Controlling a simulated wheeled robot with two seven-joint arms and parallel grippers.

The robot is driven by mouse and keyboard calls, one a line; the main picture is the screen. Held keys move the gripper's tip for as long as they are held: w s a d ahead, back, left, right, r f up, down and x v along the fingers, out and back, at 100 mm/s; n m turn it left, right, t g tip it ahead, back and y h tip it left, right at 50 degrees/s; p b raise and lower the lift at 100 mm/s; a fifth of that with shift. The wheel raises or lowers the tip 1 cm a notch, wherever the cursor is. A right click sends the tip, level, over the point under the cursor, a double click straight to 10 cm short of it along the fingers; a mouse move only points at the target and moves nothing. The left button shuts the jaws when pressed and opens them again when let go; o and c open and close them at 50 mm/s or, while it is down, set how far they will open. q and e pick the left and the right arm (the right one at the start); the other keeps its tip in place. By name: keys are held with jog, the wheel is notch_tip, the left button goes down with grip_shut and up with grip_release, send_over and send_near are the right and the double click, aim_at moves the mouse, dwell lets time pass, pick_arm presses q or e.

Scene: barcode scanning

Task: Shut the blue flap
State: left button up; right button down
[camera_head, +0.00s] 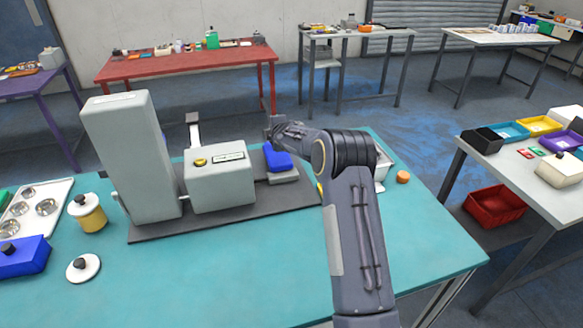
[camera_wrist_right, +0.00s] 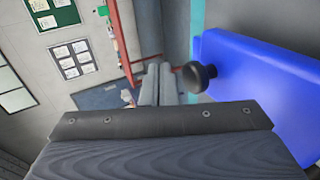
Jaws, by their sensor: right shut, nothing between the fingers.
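The blue flap (camera_head: 278,158) sits at the right end of the grey machine (camera_head: 222,183), above a small grey block (camera_head: 283,176). It looks tilted up rather than flat, but its hinge is hidden. In the right wrist view the flap (camera_wrist_right: 270,85) fills the right side, with a black knob (camera_wrist_right: 198,77) sticking out from it. My right gripper (camera_head: 274,124) is shut and empty, just above and behind the flap in the head view. Its shut fingers (camera_wrist_right: 158,82) show left of the knob; whether they touch the flap is unclear. My left gripper is not in view.
A tall grey column (camera_head: 130,150) stands on the dark base plate (camera_head: 215,221) left of the machine. A yellow jar (camera_head: 90,219), a white lid (camera_head: 83,268) and a blue box (camera_head: 24,258) are at left. The front of the teal table (camera_head: 230,280) is clear.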

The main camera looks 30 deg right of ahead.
jog(key=shift+s, duration=0.2)
jog(key=b+v, duration=0.3)
jog(key=v, duration=0.3)
jog(key=shift+a+r, duration=0.1)
jog(key=shift+r, duration=0.05)
jog(key=shift+b+v, duration=0.35)
jog(key=shift+v, duration=0.45)
jog(key=s+a+r+m+g+y, duration=0.1)
jog(key=s+a+r+m+g, duration=0.3)
jog(key=s, duration=0.6)
jog(key=s+a+m+t+y, duration=0.1)
jog(key=s+a+m, duration=0.1)
jog(key=s+m, duration=0.55)
jog(key=s+a+f+m+g+y, duration=0.2)
jog(key=s+a, duration=0.6)
jog(key=s, duration=0.6)
jog(key=s+a+f+m+g+y, duration=0.1)
jog(key=s+a+f+m+y, duration=0.1)
jog(key=s+a, duration=0.7)
jog(key=s+f+y, duration=0.1)
jog(key=s+f, duration=0.1)
jog(key=s, duration=0.3)
jog(key=shift+f+m+g, duration=0.2)
jog(key=shift+m+g, duration=0.15)
jog(key=shift+g, duration=0.05)
